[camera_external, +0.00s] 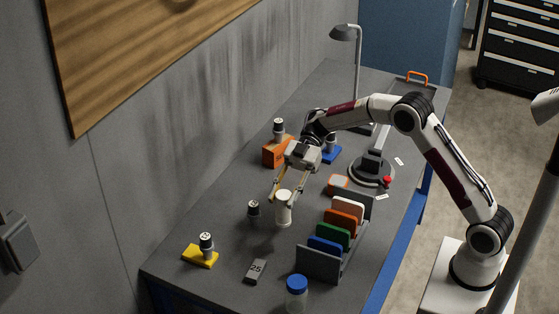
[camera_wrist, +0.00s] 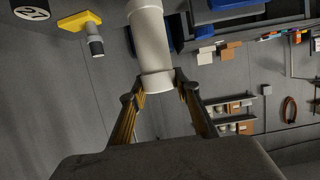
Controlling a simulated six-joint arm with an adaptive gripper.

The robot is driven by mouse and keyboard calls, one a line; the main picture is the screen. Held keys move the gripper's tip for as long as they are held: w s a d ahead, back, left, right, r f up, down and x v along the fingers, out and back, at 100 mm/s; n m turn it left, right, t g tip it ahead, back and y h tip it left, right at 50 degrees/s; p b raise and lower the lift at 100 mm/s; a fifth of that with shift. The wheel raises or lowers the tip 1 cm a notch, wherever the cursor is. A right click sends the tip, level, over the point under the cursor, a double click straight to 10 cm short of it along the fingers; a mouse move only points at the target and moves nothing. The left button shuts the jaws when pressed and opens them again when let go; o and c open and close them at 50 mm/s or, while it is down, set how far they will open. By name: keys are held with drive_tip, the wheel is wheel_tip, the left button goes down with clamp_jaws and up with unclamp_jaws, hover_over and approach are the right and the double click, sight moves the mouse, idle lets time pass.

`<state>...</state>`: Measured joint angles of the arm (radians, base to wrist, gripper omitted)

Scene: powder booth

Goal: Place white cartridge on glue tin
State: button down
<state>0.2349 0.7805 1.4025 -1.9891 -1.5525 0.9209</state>
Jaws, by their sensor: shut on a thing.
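The white cartridge (camera_external: 284,211) is a pale cylinder, roughly upright above the middle of the bench. My gripper (camera_external: 282,197) is shut on it near its upper end. In the wrist view the cartridge (camera_wrist: 152,45) runs from between the fingertips (camera_wrist: 159,90) to the top edge. I cannot tell whether its lower end touches the bench. No item is clearly marked as the glue tin. A clear jar with a blue lid (camera_external: 297,287) stands at the near end of the bench.
A rack of coloured plates (camera_external: 318,264) is close on the right.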

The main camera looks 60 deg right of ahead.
drive_tip(key=s+d+r+m+t+h, duration=0.1)
drive_tip(key=s+d+m+t, duration=0.1)
drive_tip(key=d, duration=0.8)
drive_tip(key=s+d+r+m+t, duration=0.2)
drive_tip(key=d+t, duration=0.1)
drive_tip(key=d, duration=0.7)
drive_tip(key=s+d+r+m+t+h, duration=0.1)
drive_tip(key=s+d+r+m+t, duration=0.1)
drive_tip(key=d, duration=0.8)
drive_tip(key=shift+r+m+t+h, duration=0.25)
drive_tip(key=shift+m+t+h, duration=0.05)
drive_tip(key=shift+m+t, duration=0.3)
wheel_tip(320, 180, down, 6)
drive_tip(key=shift+f, duration=0.15)
drive_tip(key=shift+f, duration=1.85)
drive_tip(key=shift+f, duration=0.15)
